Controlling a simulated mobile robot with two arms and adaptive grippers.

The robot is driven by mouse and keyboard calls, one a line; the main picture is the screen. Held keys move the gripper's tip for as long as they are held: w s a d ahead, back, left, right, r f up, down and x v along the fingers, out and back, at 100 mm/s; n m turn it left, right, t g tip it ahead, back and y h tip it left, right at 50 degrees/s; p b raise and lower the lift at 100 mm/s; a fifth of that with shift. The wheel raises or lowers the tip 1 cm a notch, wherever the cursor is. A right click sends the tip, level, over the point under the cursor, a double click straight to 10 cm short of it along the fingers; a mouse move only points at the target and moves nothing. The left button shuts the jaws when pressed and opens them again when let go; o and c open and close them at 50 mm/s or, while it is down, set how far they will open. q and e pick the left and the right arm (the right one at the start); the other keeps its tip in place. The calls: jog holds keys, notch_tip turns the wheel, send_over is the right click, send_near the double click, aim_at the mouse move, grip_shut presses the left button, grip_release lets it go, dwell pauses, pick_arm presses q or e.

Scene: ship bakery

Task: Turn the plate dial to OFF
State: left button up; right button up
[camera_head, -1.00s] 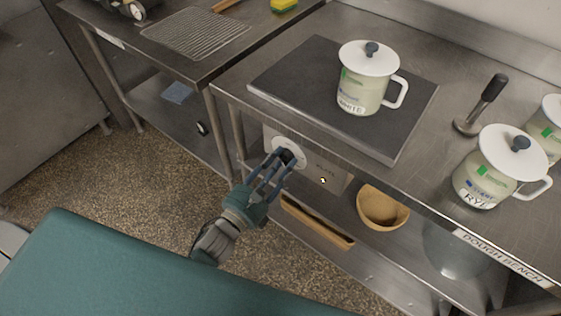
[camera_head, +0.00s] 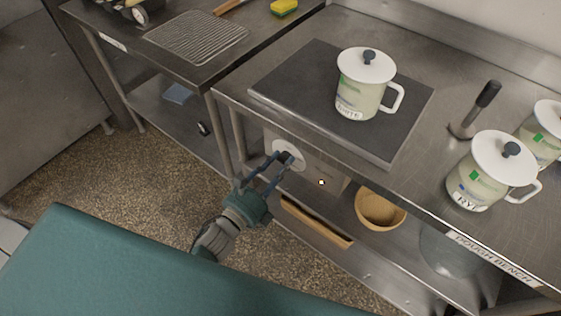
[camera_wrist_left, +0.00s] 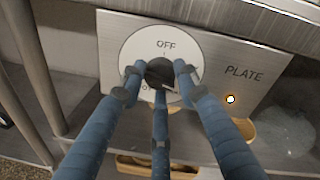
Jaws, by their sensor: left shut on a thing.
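The plate dial is a dark knob (camera_wrist_left: 159,73) on a round white face (camera_wrist_left: 135,46), set in a metal panel marked PLATE (camera_wrist_left: 243,73). OFF is printed at the top of the face; other print at the lower left is partly hidden by a finger. My left gripper (camera_head: 283,162) is shut on the knob, with blue fingers around it in the left wrist view. A pale mark shows at the knob's lower right; I cannot tell the exact setting. My right gripper is not in view.
The dark plate (camera_head: 290,88) above the panel bears a lidded white mug (camera_head: 358,100). A RYE mug (camera_head: 480,180) stands on the bench to the right. A wooden bowl (camera_head: 380,212) sits on the shelf below. Open floor lies to the left.

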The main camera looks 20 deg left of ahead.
pick_arm(q)
jog(key=n, duration=0.1)
jog(key=n+p, duration=0.1)
jog(key=n, duration=0.1)
jog(key=n+p, duration=0.1)
jog(key=n, duration=0.1)
jog(key=shift+w+a+r, duration=0.1)
jog(key=shift+r, duration=0.2)
jog(key=n+p, duration=0.1)
jog(key=n, duration=0.4)
jog(key=shift+g+h+p, duration=0.3)
jog(key=shift+p, duration=0.05)
jog(key=n+p, duration=0.1)
jog(key=n, duration=0.3)
jog(key=shift+a+f+n, duration=0.1)
jog(key=shift+n, duration=0.2)
jog(key=n+h, duration=0.1)
jog(key=n, duration=0.4)
jog(key=shift+f, duration=0.15)
jog(key=o, duration=1.2)
jog(key=shift+f, duration=0.1)
jog(key=shift+c, duration=0.2)
